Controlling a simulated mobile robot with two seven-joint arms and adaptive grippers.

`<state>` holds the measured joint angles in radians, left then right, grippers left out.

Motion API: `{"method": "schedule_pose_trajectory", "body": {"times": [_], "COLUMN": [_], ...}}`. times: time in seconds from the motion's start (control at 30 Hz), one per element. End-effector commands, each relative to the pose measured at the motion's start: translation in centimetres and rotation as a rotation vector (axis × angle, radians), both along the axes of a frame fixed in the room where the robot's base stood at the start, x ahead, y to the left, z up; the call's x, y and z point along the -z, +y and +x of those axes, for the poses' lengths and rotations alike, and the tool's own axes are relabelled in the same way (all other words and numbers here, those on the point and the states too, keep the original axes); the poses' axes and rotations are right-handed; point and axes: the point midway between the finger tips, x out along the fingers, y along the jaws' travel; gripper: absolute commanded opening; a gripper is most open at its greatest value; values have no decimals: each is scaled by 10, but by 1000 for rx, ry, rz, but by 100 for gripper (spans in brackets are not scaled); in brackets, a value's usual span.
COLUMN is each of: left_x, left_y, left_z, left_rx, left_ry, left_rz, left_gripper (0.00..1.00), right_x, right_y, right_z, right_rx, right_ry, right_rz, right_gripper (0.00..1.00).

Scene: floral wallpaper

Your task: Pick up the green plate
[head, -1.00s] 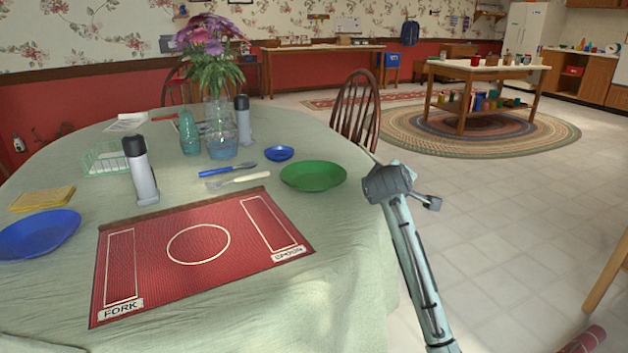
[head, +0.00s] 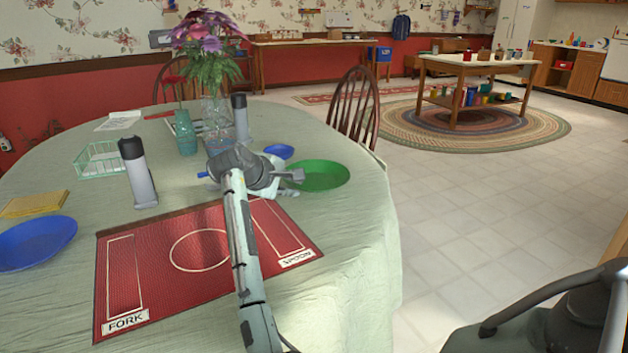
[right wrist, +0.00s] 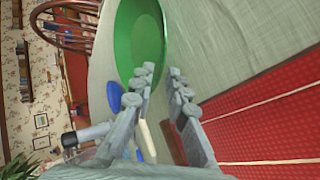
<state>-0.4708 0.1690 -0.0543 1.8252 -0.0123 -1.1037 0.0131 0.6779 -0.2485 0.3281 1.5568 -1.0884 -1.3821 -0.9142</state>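The green plate (head: 322,175) lies on the table to the right of the red placemat's top corner. In the right wrist view the green plate (right wrist: 142,42) is just beyond the fingertips. My right gripper (head: 288,182) is over the table at the plate's left edge. Its two fingers (right wrist: 163,76) are apart with nothing between them, one overlapping the plate's near rim in that view. I cannot tell whether it touches the plate. My left gripper is not in view.
A red placemat (head: 150,260), a small blue dish (head: 279,151), a blue plate (head: 35,243), a grey bottle (head: 138,175) and a flower vase (head: 216,120) share the table (head: 345,255). A wooden chair (head: 358,110) stands behind. The table is clear right of the placemat.

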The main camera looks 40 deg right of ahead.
Motion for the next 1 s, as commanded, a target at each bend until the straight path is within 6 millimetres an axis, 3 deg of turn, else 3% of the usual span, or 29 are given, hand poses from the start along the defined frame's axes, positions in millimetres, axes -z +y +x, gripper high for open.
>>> {"method": "schedule_pose_trajectory", "body": {"times": [0.23,0.43,0.57,1.0], "left_x": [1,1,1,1], "left_y": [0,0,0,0], "left_z": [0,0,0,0], "left_rx": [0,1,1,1], "left_ry": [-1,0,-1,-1], "left_rz": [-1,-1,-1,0], "left_gripper": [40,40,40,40], "right_x": [15,16,16,15], "right_y": [-20,-20,-20,-20], "right_z": [8,8,8,9], "right_rx": [1,0,0,0], "right_ry": [-1,-2,-2,-3], "right_rz": [0,1,1,-1], "right_gripper": [15,15,0,0]}}
